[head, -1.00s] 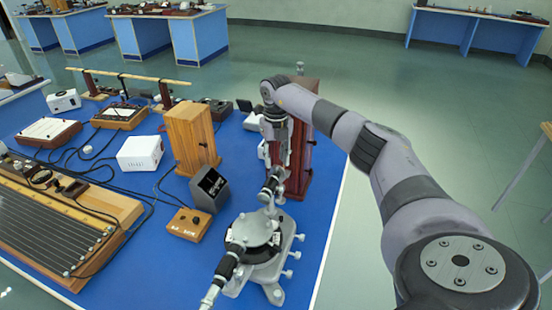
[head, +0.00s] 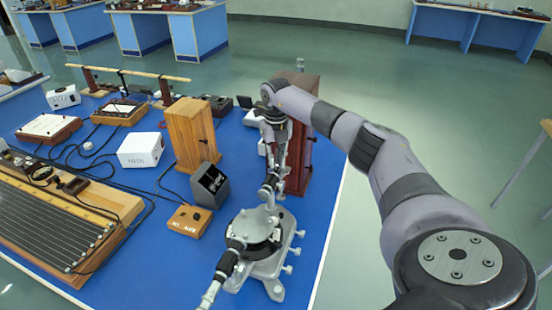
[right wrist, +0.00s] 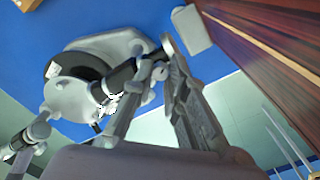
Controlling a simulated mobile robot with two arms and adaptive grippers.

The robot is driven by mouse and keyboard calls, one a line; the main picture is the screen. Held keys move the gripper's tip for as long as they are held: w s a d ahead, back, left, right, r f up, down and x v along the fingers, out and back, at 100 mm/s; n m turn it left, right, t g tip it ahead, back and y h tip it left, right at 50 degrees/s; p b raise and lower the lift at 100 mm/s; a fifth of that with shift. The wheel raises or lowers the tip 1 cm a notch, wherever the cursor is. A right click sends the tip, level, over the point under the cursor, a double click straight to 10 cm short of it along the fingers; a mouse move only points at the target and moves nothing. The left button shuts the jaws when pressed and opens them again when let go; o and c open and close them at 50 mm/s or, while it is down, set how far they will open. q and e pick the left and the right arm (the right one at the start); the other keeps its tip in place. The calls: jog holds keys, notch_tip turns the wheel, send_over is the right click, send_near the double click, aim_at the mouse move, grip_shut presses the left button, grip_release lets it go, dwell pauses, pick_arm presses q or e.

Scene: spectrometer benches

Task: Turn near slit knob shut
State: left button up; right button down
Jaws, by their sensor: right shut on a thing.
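The grey metal spectrometer (head: 272,262) stands at the right edge of the blue bench, with a dark round table part and two tubes. One tube points to the front left. The other points away, towards my right gripper (head: 273,182). In the right wrist view, the right gripper (right wrist: 163,65) is shut at the end of this tube (right wrist: 122,78). The fingers hide most of the small slit knob between them, so its angle cannot be made out. My left gripper is not in view.
A dark red wooden cabinet (head: 302,160) stands right beside the gripper; its side also fills the right wrist view's upper right (right wrist: 262,55). A light wooden box (head: 190,137), a dark display box (head: 209,186) and a small wooden box (head: 190,221) stand left of the spectrometer.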

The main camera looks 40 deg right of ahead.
aim_at(276, 163)
jog(key=shift+n, duration=0.3)
jog(key=n+b, duration=0.1)
jog(key=n, duration=0.3)
jog(key=shift+d+n+b, duration=0.1)
jog(key=shift+n+b, duration=0.2)
jog(key=shift+n, duration=0.1)
jog(key=n+b, duration=0.1)
jog(key=n, duration=0.5)
jog(key=shift+r+n, duration=0.1)
jog(key=shift+n, duration=0.2)
dwell(0.4)
jog(key=c, duration=1.6)
grip_release()
notch_tip(276, 163, up, 12)
jog(key=shift+f, duration=0.1)
